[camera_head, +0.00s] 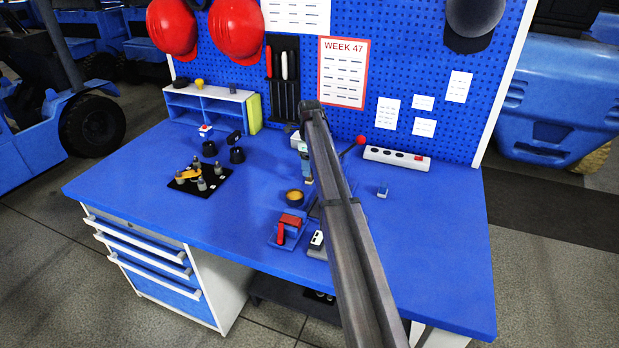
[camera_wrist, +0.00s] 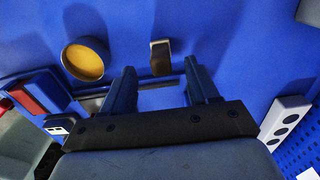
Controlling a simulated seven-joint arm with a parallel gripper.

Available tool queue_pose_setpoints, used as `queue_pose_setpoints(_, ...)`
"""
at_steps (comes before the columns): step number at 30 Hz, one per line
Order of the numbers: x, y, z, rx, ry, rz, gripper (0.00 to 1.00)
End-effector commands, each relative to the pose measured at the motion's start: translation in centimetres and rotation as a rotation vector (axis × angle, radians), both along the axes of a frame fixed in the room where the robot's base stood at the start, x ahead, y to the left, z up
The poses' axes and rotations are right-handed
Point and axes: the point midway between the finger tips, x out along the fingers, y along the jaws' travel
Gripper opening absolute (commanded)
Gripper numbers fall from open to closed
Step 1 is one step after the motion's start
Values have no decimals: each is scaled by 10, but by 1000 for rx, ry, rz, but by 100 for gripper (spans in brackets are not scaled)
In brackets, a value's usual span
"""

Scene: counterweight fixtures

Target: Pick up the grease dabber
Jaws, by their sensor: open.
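My gripper (camera_wrist: 162,82) is open in the wrist view, its two dark fingers pointing at the blue bench. Between and behind the fingers runs a thin grey bar or edge (camera_wrist: 150,81), with a lighter blue patch below it. I cannot tell whether this belongs to the grease dabber. A small grey and tan piece (camera_wrist: 160,58) stands just beyond the gap between the fingertips. A round tin of yellow grease (camera_wrist: 83,60) lies to its left; it also shows in the head view (camera_head: 294,197). In the head view my arm hides the gripper and the bench beneath it.
A red-handled fixture (camera_head: 289,226) and a switch box (camera_head: 317,241) stand near the front edge. A power strip (camera_head: 396,158) lies at the back. A small blue block (camera_head: 382,191) sits to the right. A black plate with pegs (camera_head: 200,180) is at left. The bench's right front is clear.

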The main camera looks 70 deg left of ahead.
Motion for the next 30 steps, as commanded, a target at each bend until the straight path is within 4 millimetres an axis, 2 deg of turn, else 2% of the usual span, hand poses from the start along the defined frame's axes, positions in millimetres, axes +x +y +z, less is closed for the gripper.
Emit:
queue_pose_setpoints(5,0,1,-10,-1,1,0,60)
queue_pose_setpoints(15,0,2,-49,0,0,0,60)
queue_pose_setpoints(22,0,3,-51,1,-1,0,60)
queue_pose_setpoints(30,0,3,-51,0,0,0,35)
